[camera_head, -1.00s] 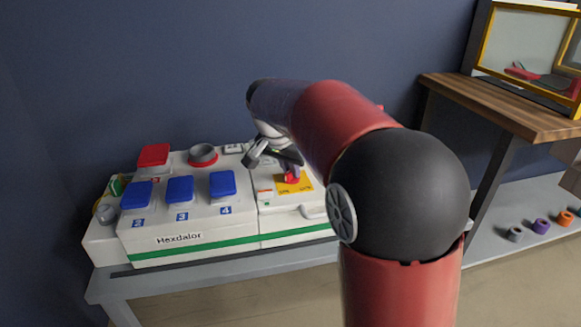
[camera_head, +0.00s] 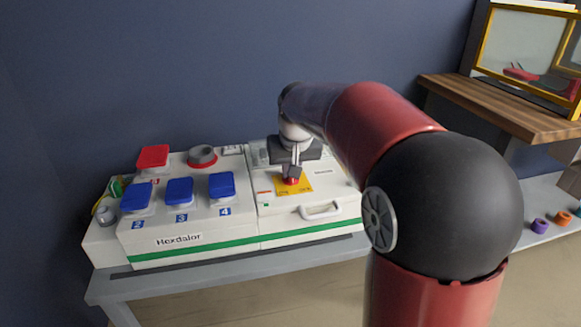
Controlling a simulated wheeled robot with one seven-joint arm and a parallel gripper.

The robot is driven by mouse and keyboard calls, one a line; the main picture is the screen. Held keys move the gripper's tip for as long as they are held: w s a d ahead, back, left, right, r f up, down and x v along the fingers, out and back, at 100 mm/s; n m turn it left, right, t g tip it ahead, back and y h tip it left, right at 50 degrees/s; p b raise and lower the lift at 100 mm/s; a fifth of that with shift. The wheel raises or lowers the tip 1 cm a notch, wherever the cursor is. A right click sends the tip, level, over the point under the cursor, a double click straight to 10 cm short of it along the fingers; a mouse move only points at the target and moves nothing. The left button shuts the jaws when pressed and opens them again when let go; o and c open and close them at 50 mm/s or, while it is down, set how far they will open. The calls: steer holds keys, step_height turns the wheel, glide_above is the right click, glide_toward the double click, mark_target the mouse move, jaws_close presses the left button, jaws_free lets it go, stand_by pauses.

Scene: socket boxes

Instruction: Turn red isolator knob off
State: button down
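The red isolator knob (camera_head: 291,181) sits on a yellow plate (camera_head: 306,186) on the right part of the white socket box (camera_head: 283,227). My gripper (camera_head: 292,173) points down right over the knob, and its fingertips meet or overlap the knob's top in this view. The fingers hide part of the knob. I cannot tell whether they are closed on it or only around or above it. The knob's exact angle is too small to read.
Blue covers numbered 2, 3 and 4 (camera_head: 179,190), a red cover (camera_head: 153,156) and a grey round socket with a red ring (camera_head: 202,156) are on the box's left part. A white handle (camera_head: 321,210) is at the front. A wooden shelf (camera_head: 500,105) stands at right.

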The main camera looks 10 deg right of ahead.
steer(key=n+y, duration=0.1)
steer(key=n, duration=0.3)
steer(key=shift+d+n+y, duration=0.15)
steer(key=shift+n+y, duration=0.15)
steer(key=shift+y, duration=0.1)
steer(key=n+g+y, duration=0.1)
steer(key=n, duration=0.3)
steer(key=shift+w+n, duration=0.1)
steer(key=shift+n, duration=0.2)
steer(key=shift+y, duration=0.3)
steer(key=c, duration=1.5)
jaws_free()
steer(key=shift+g, duration=0.3)
steer(key=shift+o, duration=0.2)
steer(key=v, duration=0.8)
steer(key=shift+p, duration=0.3)
